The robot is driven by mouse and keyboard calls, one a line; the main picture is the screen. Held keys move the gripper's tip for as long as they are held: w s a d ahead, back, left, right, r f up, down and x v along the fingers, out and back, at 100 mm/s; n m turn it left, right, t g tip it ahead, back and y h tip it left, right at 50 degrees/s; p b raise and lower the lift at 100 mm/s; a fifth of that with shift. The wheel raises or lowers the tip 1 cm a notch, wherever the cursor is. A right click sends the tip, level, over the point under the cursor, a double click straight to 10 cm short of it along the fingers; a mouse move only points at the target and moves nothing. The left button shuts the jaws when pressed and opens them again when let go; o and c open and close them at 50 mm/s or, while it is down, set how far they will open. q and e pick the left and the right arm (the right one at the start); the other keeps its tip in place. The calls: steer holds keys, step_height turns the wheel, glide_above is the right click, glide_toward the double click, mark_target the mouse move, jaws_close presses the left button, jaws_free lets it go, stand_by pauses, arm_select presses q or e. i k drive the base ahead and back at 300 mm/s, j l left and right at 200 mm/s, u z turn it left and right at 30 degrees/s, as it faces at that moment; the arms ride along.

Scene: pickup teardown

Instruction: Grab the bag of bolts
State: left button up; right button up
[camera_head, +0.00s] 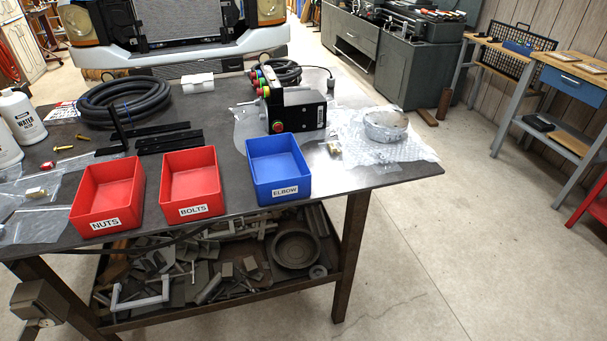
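Clear plastic bags lie at the left end of the table. One bag (62,183) has a small brass-coloured piece (36,192) in or on it. Another clear bag (35,228) lies flat near the front left edge. I cannot tell which bag holds bolts. Loose brass-coloured bolts (63,148) and a red-tipped piece (47,166) lie behind them. The red bin labelled BOLTS (194,210) looks empty. A dark grey part at the lower left, below the table edge, seems to be my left gripper (38,312); its fingers are unclear. My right gripper is out of view.
A red NUTS bin (105,222) and a blue ELBOW bin (284,187) line the table's front (385,180). White bottles (20,118) stand at the left edge. A coiled black hose (125,100), black bars and a control box (298,108) lie behind.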

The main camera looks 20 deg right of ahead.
mark_target(333, 150)
steer(key=u, duration=0.3)
steer(key=i+l+u, duration=0.15)
steer(key=l+u, duration=0.3)
steer(key=l, duration=0.5)
steer(key=l+u, duration=0.4)
steer(key=l, duration=0.5)
